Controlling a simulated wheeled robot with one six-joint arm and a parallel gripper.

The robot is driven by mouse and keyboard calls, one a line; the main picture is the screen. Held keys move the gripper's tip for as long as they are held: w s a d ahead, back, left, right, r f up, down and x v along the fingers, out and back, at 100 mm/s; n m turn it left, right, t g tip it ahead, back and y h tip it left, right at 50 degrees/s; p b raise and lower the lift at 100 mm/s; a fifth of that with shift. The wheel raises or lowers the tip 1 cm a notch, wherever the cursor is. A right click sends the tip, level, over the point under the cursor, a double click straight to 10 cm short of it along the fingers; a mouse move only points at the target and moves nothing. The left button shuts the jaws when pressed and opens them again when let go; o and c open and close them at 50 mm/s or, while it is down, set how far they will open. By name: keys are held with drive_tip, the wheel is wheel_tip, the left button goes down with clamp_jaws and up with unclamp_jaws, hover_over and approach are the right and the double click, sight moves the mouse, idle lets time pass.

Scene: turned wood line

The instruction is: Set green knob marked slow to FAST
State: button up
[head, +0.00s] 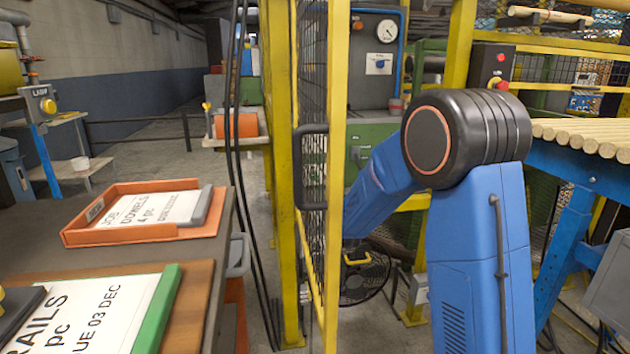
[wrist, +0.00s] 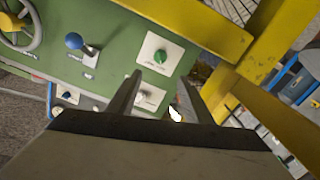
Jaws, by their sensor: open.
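In the wrist view a green knob (wrist: 160,56) sits on a white square plate on a green panel (wrist: 118,47). The lettering on its plate is too small to read, and I cannot tell its setting. My gripper (wrist: 159,76) is open and empty, with its two fingers pointing at the panel. The knob shows just beyond the fingertips, nearer the left one, and nothing is between the fingers in grip. A second white plate (wrist: 150,97) is partly hidden behind the left finger. In the head view my arm hides much of the green machine (head: 375,125), and the green knob cannot be made out.
A blue ball-ended lever (wrist: 74,41) and a handwheel (wrist: 20,30) are left of the knob. Yellow bars (wrist: 205,25) cross close to the right. In the head view a yellow mesh fence (head: 337,170) stands left of my arm. A dowel rack (head: 585,137) is right.

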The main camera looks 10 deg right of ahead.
drive_tip(key=w, duration=1.5)
drive_tip(key=shift+w, duration=0.3)
drive_tip(key=c, duration=1.1)
drive_tip(key=shift+o, duration=0.2)
drive_tip(key=shift+m, duration=0.3)
drive_tip(key=m, duration=0.5)
drive_tip(key=shift+d+m, duration=0.1)
drive_tip(key=shift+m, duration=0.2)
drive_tip(key=m, duration=0.5)
drive_tip(key=shift+f+m, duration=0.1)
drive_tip(key=shift+m, duration=0.2)
